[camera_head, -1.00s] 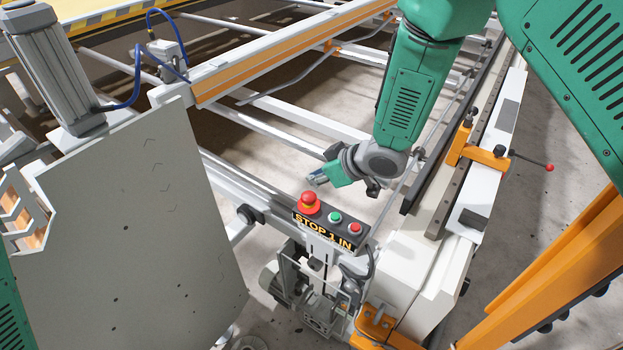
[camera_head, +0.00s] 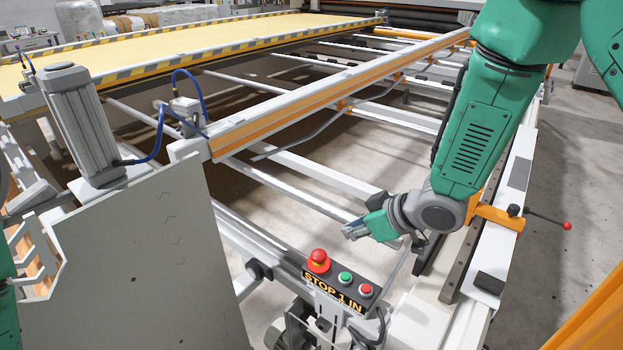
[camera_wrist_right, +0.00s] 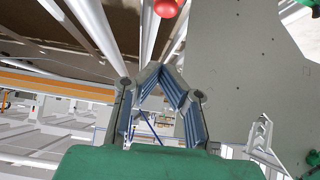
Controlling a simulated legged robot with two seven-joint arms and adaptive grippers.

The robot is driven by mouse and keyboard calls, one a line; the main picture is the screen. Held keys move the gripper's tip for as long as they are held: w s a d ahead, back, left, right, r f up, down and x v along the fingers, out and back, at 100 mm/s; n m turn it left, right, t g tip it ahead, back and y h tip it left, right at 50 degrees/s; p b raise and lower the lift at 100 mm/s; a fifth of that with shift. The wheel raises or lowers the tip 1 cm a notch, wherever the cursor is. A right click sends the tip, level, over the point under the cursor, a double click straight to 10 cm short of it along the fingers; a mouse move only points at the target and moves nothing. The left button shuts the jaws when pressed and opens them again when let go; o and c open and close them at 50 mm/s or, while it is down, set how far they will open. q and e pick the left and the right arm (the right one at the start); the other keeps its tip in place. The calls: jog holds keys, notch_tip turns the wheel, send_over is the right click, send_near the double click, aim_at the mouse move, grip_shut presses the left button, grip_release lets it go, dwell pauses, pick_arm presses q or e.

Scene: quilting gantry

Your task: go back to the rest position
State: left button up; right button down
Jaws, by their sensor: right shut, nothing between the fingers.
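My right gripper (camera_head: 354,231) hangs from the green right arm, just above and to the right of the control box (camera_head: 338,290) in the head view. Its fingers are shut and empty; in the right wrist view the fingertips (camera_wrist_right: 157,72) meet in a point. The box is marked STOP 1 IN and carries a red emergency button (camera_head: 319,261), a green button (camera_head: 345,278) and a red button (camera_head: 365,290). The gripper is apart from these buttons. A red knob also shows at the top of the wrist view (camera_wrist_right: 166,7). A sliver of green arm shows at the left edge; my left gripper is out of view.
A grey panel (camera_head: 135,265) stands at the left, with a grey cylinder (camera_head: 88,125) and blue hose above it. An orange-striped rail (camera_head: 300,103) crosses the frame. A clamp with a red-tipped lever (camera_head: 545,215) sits on the right rail. Open floor lies further right.

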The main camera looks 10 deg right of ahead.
jog(key=s+d+f+m+g+h+b, duration=0.1)
jog(key=s+f+m, duration=0.1)
jog(key=s+f, duration=0.55)
jog(key=s+d+f+m+g+h+b, duration=0.1)
jog(key=s+d+f+m+g+h, duration=0.1)
jog(key=s+f, duration=0.5)
jog(key=s+d+f+m+g+h+b, duration=0.1)
jog(key=s+f, duration=0.3)
jog(key=s, duration=0.4)
jog(key=s+d+f+m+g+h+b, duration=0.1)
jog(key=s+d+f+m+g, duration=0.1)
jog(key=s, duration=0.6)
notch_tip(320, 180, down, 3)
jog(key=shift+s+d+r+h, duration=0.2)
jog(key=shift+d+h, duration=0.1)
jog(key=shift+d, duration=0.3)
